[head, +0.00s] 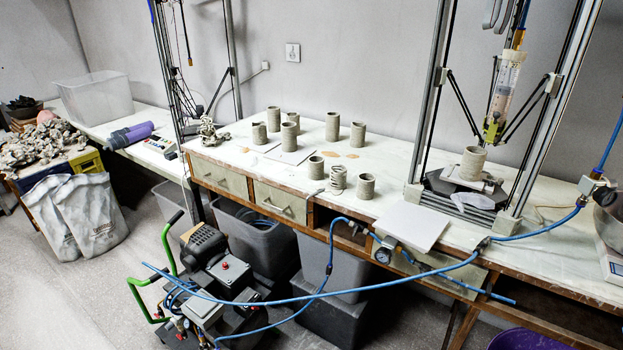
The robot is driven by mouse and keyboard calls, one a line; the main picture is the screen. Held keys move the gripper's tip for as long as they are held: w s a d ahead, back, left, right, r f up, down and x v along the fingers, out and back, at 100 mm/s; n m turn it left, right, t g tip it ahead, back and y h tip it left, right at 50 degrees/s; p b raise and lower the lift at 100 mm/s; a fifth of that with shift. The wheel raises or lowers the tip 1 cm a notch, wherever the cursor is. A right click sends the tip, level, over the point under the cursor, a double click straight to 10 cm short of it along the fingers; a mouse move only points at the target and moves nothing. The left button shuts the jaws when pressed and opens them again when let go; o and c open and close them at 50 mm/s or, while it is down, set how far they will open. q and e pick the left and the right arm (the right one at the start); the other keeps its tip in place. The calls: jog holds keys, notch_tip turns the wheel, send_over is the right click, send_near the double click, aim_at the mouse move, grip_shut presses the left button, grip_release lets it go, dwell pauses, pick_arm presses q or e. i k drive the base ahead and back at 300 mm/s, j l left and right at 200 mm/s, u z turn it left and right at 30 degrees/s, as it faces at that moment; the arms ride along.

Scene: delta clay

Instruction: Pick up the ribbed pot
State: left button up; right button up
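Several grey clay pots stand upright on the white-topped workbench (240,155) in the head view. The one with visible horizontal ridges, the ribbed pot (338,178), stands near the front edge of the bench. A plain pot (316,167) is just to its left and behind, and another plain pot (366,186) is close on its right. The ribbed pot stands free of any gripper. Neither of my grippers is in view.
A clay printer frame (425,100) stands on the right, with a pot (473,163) on its bed. A white board (411,226) lies at the bench's front edge. A blue hose (335,255) arches before the drawers. A compressor (220,275) with a green handle stands on the floor.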

aim_at(340, 178)
jog(key=i+z, duration=0.25)
jog(key=i, duration=0.95)
